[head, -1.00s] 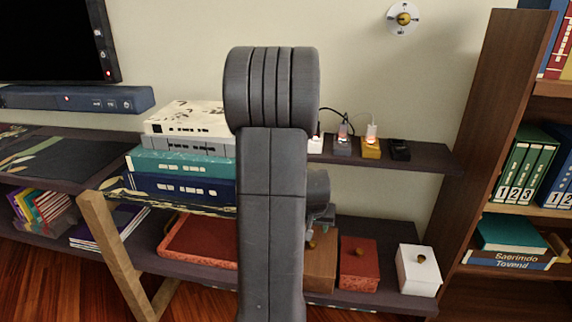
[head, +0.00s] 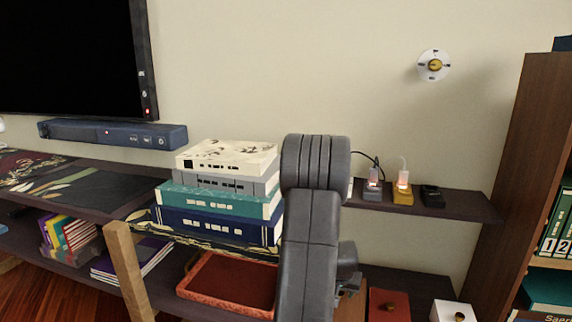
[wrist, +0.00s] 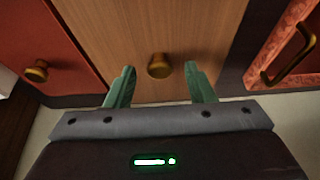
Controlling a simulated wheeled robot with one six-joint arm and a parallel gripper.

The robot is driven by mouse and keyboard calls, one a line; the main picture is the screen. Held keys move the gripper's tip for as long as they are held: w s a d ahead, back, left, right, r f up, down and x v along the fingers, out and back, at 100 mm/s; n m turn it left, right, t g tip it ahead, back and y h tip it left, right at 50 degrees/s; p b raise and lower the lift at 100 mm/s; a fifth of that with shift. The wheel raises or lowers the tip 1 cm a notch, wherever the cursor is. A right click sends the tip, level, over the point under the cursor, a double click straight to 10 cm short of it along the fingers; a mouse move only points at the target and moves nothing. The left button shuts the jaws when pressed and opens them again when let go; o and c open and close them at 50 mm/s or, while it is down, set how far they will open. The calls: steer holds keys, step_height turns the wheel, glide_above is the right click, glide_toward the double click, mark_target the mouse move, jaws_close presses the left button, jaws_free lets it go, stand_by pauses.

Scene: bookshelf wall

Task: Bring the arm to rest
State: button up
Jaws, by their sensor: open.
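My gripper shows in the wrist view (wrist: 160,85), with its two green fingers apart and nothing between them. A wooden box front (wrist: 155,35) with a round brass knob (wrist: 159,66) lies beyond the fingers; the knob appears between the fingertips, and I cannot tell how far off it is. In the head view my dark grey arm stands upright in front of the shelves, and it hides the gripper's fingers.
A stack of books (head: 222,212) stands left of my arm. A red tray (head: 228,283) lies below it. A red box (head: 388,305) and a white box (head: 453,311) are on the lower shelf at right. Chargers (head: 402,195) sit on the upper shelf (head: 455,207).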

steer(key=shift+s+f, duration=0.1)
stand_by(0.3)
steer(key=p+v, duration=0.4)
steer(key=v, duration=1)
steer(key=b+x, duration=0.4)
steer(key=x, duration=1)
steer(key=shift+f+b, duration=0.15)
steer(key=shift+b, duration=0.2)
steer(key=shift+r+p, duration=0.3)
steer(key=shift+p, duration=0.15)
step_height(320, 180, up, 2)
steer(key=shift+r+p, duration=0.1)
steer(key=shift+p, duration=0.95)
step_height(320, 180, up, 5)
steer(key=p, duration=0.5)
steer(key=shift+r, duration=0.2)
steer(key=shift+r+p, duration=0.25)
steer(key=shift+p, duration=0.25)
steer(key=shift+s+d+r+p, duration=0.4)
steer(key=shift+s+r+p, duration=0.2)
steer(key=shift+s, duration=0.15)
steer(key=shift+r, duration=0.1)
